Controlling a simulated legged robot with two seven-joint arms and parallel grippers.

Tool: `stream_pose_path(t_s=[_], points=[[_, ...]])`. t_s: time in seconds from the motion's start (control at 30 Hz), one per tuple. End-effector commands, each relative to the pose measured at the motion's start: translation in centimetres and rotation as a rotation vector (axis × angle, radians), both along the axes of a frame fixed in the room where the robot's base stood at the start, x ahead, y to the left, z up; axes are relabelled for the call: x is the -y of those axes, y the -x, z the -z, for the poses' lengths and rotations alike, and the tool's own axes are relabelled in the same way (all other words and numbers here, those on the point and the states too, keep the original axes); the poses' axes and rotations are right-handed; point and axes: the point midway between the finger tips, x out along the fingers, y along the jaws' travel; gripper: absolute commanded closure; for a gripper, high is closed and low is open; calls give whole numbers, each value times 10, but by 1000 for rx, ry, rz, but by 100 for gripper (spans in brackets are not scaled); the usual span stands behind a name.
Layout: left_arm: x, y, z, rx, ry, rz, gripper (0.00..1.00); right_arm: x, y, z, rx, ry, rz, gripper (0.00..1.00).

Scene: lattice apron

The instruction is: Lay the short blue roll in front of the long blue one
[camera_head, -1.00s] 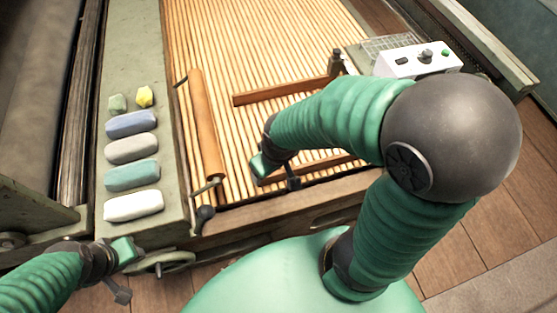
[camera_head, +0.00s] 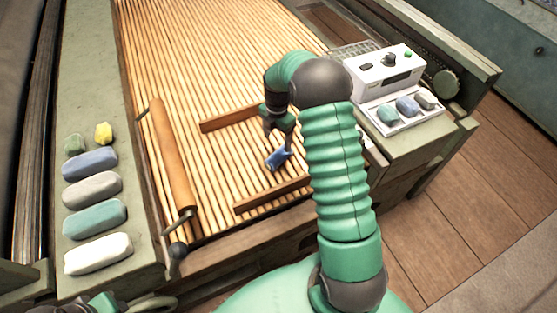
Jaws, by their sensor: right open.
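The long blue roll (camera_head: 90,164) lies on the green-grey ledge at the left, in a column of rolls.
Long grey (camera_head: 92,189), teal (camera_head: 95,219) and white (camera_head: 98,253) rolls lie nearer than the long blue one. Small green (camera_head: 74,143) and yellow (camera_head: 103,133) pieces lie beyond it. A brown roller (camera_head: 172,155) and wooden bars (camera_head: 230,118) stand on the lattice (camera_head: 215,60). A white control box (camera_head: 384,68) stands behind the tray.

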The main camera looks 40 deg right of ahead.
Motion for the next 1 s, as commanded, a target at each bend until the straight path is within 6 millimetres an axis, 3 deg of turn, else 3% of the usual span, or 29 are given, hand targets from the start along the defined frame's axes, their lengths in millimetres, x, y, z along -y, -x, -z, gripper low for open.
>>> stream_pose_path(t_s=[0.03, 0.1, 0.37, 0.6, 0.83, 1.0], points=[[0, 0, 9, 0, 0, 0, 64, 0, 1, 18, -4, -2, -1, 28], [0, 0, 13, 0, 0, 0, 64, -1, 0, 34, -2, -1, -1, 28], [0, 0, 22, 0, 0, 0, 64, 0, 0, 61, 0, 1, 1, 28], [0, 0, 42, 0, 0, 0, 64, 1, 0, 102, 1, 1, 0, 28], [0, 0, 40, 0, 0, 0, 64, 1, 0, 102, 3, 1, 1, 28], [0, 0, 40, 0, 0, 0, 64, 1, 0, 102, 3, 1, 1, 50]])
